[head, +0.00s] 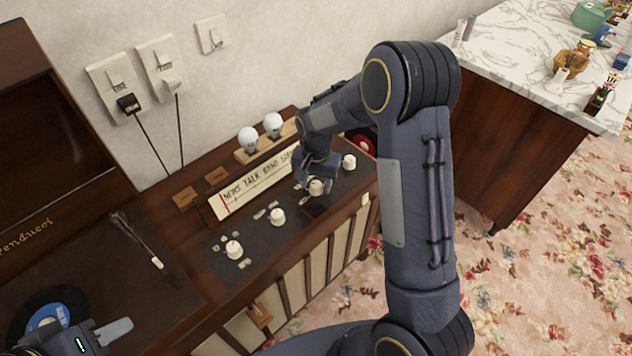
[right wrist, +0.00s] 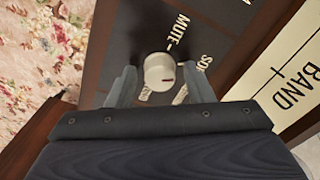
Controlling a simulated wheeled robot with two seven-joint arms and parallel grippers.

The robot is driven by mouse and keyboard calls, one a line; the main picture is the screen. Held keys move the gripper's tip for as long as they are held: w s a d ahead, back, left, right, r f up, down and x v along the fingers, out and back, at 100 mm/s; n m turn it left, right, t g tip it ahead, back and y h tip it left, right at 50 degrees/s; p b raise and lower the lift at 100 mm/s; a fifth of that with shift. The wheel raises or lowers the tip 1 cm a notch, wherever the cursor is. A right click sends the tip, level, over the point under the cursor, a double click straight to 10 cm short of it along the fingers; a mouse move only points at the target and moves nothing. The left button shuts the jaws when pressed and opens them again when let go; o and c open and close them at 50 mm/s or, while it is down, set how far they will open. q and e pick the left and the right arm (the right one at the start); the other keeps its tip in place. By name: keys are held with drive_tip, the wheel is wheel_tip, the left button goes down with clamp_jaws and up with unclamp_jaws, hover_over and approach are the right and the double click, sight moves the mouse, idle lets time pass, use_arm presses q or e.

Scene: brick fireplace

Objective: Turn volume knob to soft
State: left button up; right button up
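A round white knob (right wrist: 158,72) with a dark red mark on its lower right side sits on a dark panel. The labels "MUTE" and the start of "SOF", cut off by my gripper, show beside it in the right wrist view. My right gripper (right wrist: 160,88) is open, with one finger on each side of the knob and gaps visible. In the head view my right gripper (head: 311,180) is at the third white knob (head: 316,187) from the left, partly hidden by my arm. My left gripper (head: 98,335) is at the lower left corner, only partly in view.
Other white knobs (head: 277,217) line the panel. A dial strip (head: 258,182) lies behind them, near two light bulbs (head: 262,132). A turntable with a record (head: 48,312) is at left. A marble-topped counter (head: 520,55) stands at right.

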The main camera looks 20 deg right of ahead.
sight(316, 184)
wheel_tip(316, 184, up, 8)
drive_tip(key=shift+f+p, duration=0.1)
drive_tip(key=shift+p, duration=0.2)
idle(0.4)
idle(0.3)
drive_tip(key=s+r+n+t+y+p, duration=0.1)
drive_tip(key=s+r+y+p, duration=0.1)
drive_tip(key=s+r, duration=0.6)
drive_tip(key=shift+s+a+r+n+t+y+p, duration=0.3)
drive_tip(key=shift+s+a+r+n+t+p, duration=0.45)
drive_tip(key=shift+s+r, duration=1.6)
drive_tip(key=shift+s+a+r+n+t+y+p, duration=0.35)
drive_tip(key=shift+s+r+n+t+p, duration=0.65)
drive_tip(key=shift+s, duration=2.75)
drive_tip(key=shift+s+a+r+n+t+y+p, duration=0.25)
drive_tip(key=shift+s+a+r+n+t+p, duration=0.7)
drive_tip(key=shift+s, duration=2.1)
drive_tip(key=shift+d+r+g+b, duration=0.3)
drive_tip(key=shift+d+r+g, duration=0.1)
drive_tip(key=shift+r, duration=0.1)
